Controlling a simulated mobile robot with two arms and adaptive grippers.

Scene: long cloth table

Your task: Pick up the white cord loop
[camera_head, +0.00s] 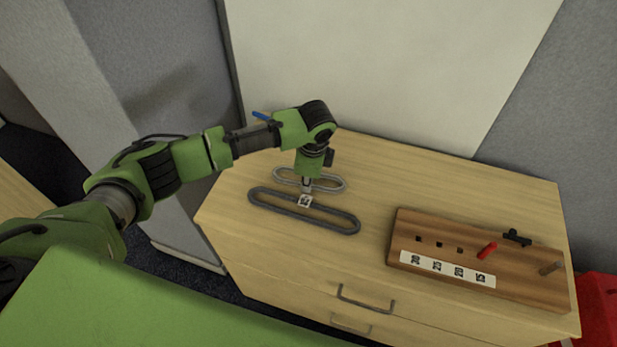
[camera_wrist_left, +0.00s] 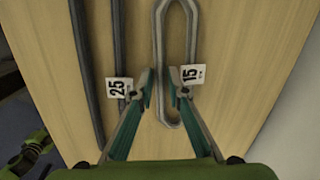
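The white cord loop (camera_head: 335,187) lies flat on the wooden cabinet top as a long narrow oval. In the left wrist view the loop (camera_wrist_left: 192,32) runs away from the gripper and carries a tag reading 15 (camera_wrist_left: 193,74). My left gripper (camera_head: 307,187) points down over it, partly hiding its middle. In the wrist view its two fingers (camera_wrist_left: 166,86) stand apart, with the near part of the loop between and below them. I cannot tell whether they touch it. My right gripper is not in view.
A dark grey loop (camera_head: 336,225) with a tag reading 25 (camera_wrist_left: 119,88) lies beside the white one. A wooden board (camera_head: 530,282) with holes, a red peg (camera_head: 487,250) and a number strip sits at the right. A blue item (camera_head: 260,115) shows behind my arm.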

